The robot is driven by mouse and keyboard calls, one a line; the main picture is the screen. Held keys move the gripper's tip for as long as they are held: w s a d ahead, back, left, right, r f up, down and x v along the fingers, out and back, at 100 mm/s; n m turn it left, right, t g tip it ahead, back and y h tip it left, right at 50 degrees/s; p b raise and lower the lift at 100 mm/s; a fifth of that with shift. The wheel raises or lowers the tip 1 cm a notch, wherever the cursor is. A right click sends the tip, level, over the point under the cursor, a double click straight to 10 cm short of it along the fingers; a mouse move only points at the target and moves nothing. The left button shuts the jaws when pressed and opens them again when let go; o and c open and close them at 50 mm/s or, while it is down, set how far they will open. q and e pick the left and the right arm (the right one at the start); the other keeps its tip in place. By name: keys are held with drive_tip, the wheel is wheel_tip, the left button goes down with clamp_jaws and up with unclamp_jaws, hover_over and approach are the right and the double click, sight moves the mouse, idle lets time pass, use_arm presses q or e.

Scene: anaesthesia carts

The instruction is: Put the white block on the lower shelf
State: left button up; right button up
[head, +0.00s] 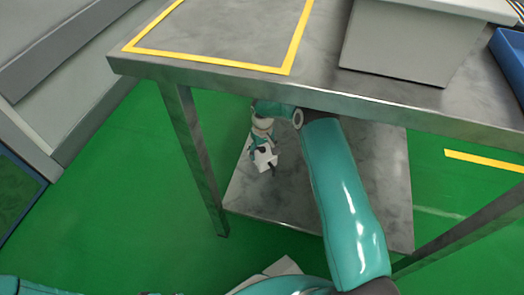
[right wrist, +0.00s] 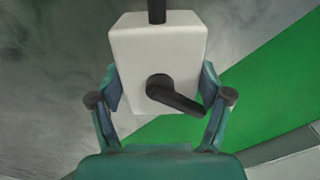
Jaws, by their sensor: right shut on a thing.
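The white block (right wrist: 158,52) fills the upper middle of the right wrist view. It has a dark lever on its near face and a dark stub on top. My right gripper (right wrist: 160,88) is shut on it, one finger on each side. In the head view the right gripper (head: 259,146) is under the table top, with the small white block (head: 264,158) in it over the lower shelf (head: 245,197). I cannot tell whether the block touches the shelf. My left gripper does not show.
The metal table top (head: 330,92) lies above my right arm, with a yellow taped rectangle (head: 205,58) and a grey bin (head: 405,42) on it. A table leg (head: 195,150) stands left of the gripper. A blue tray (head: 510,60) is at the right edge. The visible shelf surface is bare.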

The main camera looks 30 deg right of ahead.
drive_tip(key=o, duration=1.4)
wheel_tip(320, 180, up, 10)
drive_tip(key=shift+r, duration=0.9)
